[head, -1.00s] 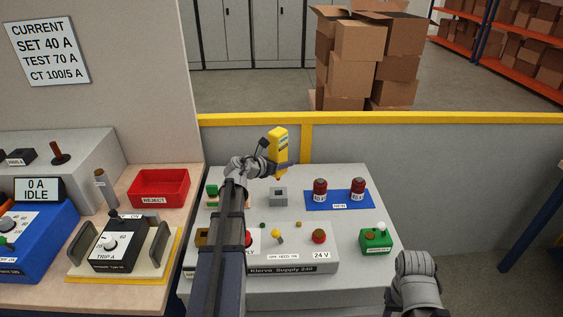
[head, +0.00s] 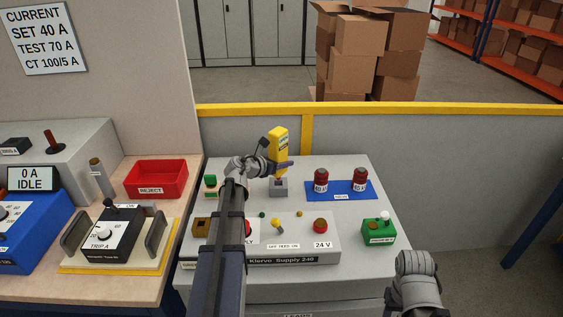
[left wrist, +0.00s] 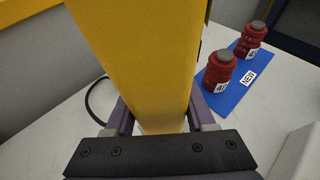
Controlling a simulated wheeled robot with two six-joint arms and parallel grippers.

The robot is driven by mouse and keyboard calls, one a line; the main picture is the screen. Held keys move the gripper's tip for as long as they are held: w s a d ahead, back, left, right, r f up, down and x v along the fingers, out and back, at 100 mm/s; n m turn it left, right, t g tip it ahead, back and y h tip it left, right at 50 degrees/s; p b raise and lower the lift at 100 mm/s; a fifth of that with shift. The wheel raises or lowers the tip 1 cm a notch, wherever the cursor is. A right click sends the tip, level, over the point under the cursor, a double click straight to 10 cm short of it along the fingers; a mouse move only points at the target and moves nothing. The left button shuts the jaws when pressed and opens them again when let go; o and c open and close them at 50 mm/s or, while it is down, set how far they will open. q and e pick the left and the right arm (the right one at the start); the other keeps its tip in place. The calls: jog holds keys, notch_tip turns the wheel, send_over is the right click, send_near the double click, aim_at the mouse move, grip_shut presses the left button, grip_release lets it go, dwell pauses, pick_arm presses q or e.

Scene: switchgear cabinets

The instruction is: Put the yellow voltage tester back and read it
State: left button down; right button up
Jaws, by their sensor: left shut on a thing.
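The yellow voltage tester (head: 279,150) is upright in the head view, with a dark cable at its left side. My left gripper (head: 277,168) is shut on it and holds it over the small grey holder (head: 279,187) on the grey table. The tester's lower tip is at the holder's opening; I cannot tell whether it is seated. In the left wrist view the tester (left wrist: 142,60) fills the middle between the fingers, and its display is not readable. My right gripper is not clearly visible; only my right arm shows at the lower right of the head view.
Two red parts (head: 321,181) stand on a blue mat (head: 341,195) right of the holder. The Klervo supply box (head: 290,247) lies in front, with a green box (head: 379,232) at its right. A red reject bin (head: 156,178) is at left. A low wall (head: 430,155) stands behind.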

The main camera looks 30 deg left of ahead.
pick_arm(q)
jog(key=shift+f+b, duration=2.2)
dwell(0.4)
jog(key=shift+c, duration=0.8)
grip_release()
jog(key=shift+s, duration=0.1)
jog(key=p+v, duration=0.3)
jog(key=v, duration=0.4)
jog(key=shift+s+r, duration=0.2)
jog(key=shift+s, duration=0.1)
